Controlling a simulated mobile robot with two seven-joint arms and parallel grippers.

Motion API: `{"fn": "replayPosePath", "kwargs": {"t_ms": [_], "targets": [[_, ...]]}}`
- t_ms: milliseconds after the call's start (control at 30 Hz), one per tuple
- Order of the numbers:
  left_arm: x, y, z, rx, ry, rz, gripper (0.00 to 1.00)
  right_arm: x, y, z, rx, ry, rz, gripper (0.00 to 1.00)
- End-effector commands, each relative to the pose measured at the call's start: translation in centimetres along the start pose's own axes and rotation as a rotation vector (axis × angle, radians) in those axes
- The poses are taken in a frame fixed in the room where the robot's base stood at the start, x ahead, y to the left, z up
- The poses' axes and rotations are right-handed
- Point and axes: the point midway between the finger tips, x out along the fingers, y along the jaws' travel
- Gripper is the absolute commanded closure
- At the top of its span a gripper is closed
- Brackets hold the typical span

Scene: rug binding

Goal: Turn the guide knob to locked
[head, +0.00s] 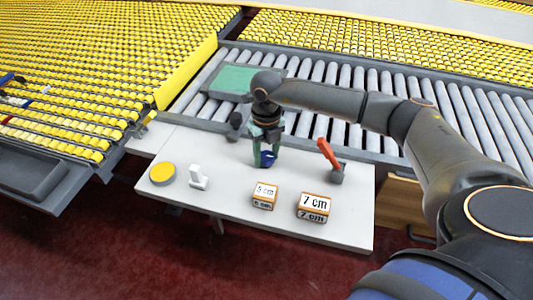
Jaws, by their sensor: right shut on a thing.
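My right arm comes in from the right, and its gripper (264,159) points down over the white table (225,219). Its greenish fingers are shut on a small blue knob (268,158), which seems to be the guide knob. The fingers and wrist hide part of the knob, and I cannot read any lock mark on it. My left gripper is not in view.
An orange lever (328,153) on a grey base stands right of the gripper. Blocks marked 5 cm (264,196) and 7 cm (313,206) sit in front. A yellow disc (162,173) and a white fixture (199,178) stand left.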

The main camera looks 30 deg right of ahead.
Motion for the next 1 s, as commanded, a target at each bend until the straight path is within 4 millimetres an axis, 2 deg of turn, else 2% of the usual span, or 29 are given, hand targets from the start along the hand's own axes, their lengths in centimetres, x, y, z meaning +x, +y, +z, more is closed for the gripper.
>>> {"fn": "replayPosePath", "kwargs": {"t_ms": [33, 300, 667, 1000], "targets": [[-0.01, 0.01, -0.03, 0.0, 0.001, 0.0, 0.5, -0.03, 0.0, 0.02, 0.0, -0.001, 0.0, 0.72], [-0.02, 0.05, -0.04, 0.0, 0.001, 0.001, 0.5, -0.05, 0.0, 0.03, 0.0, -0.001, 0.0, 1.0], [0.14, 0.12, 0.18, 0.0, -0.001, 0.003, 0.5, -0.02, -0.02, 0.04, -0.05, -0.001, 0.0, 1.0], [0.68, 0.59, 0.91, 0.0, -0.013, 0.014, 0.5, 0.02, -0.05, 0.09, -0.289, -0.003, 0.0, 1.0]]}}
